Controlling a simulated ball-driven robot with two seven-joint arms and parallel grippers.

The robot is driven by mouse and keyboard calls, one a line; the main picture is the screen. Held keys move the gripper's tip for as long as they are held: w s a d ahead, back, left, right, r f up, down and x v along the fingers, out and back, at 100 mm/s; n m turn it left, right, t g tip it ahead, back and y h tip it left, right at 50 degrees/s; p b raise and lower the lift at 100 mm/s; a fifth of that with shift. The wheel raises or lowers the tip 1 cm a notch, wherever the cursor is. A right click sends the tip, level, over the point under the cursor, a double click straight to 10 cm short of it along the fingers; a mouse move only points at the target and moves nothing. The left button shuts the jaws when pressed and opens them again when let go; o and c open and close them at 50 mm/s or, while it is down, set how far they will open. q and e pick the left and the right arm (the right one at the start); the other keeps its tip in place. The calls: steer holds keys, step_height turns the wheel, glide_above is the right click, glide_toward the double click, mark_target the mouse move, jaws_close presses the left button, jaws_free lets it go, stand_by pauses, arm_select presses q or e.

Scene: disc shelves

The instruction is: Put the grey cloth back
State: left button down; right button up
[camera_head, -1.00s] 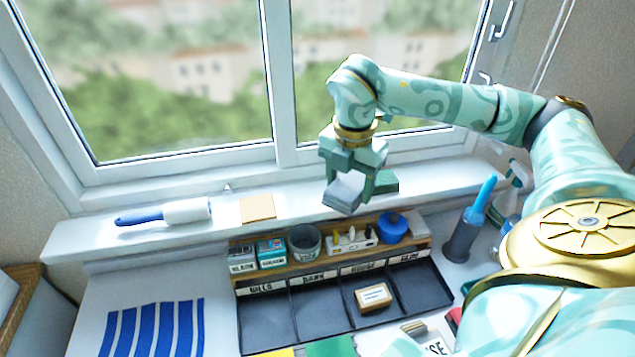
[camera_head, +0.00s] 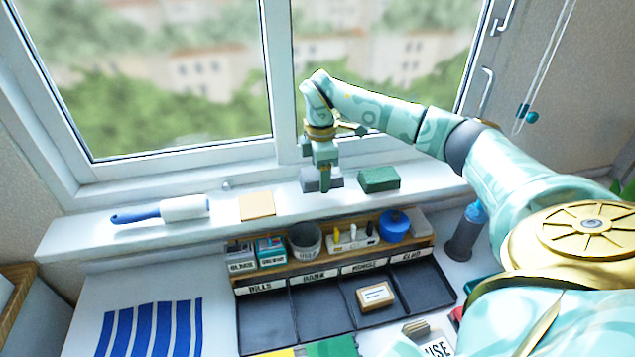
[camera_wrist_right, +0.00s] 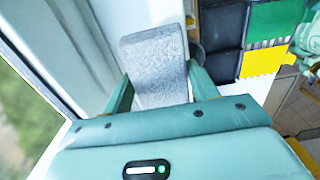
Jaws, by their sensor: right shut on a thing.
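The grey cloth (camera_head: 311,186) is a small folded pad at the windowsill, between the tan pad and the green block. My right gripper (camera_head: 321,180) points down and is shut on the cloth. In the right wrist view the grey cloth (camera_wrist_right: 155,68) fills the space between the two fingers of my right gripper (camera_wrist_right: 160,88). The cloth looks to be at or just above the sill; I cannot tell whether it touches. My left gripper is not in view.
On the windowsill (camera_head: 85,232) lie a blue-handled lint roller (camera_head: 180,210), a tan pad (camera_head: 257,205) and a green block (camera_head: 379,180). Below stands an organiser with a cup (camera_head: 304,240), a blue round item (camera_head: 393,222) and dark compartments (camera_head: 268,318). The window is close behind.

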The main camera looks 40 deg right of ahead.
mark_target(318, 185)
steer(key=shift+w+f, duration=0.45)
steer(key=shift+f, duration=0.1)
step_height(318, 185, down, 3)
steer(key=shift+f+b, duration=0.1)
steer(key=shift+b, duration=0.4)
steer(key=o, duration=0.9)
step_height(318, 185, up, 12)
steer(key=p, duration=0.2)
steer(key=shift+p, duration=0.4)
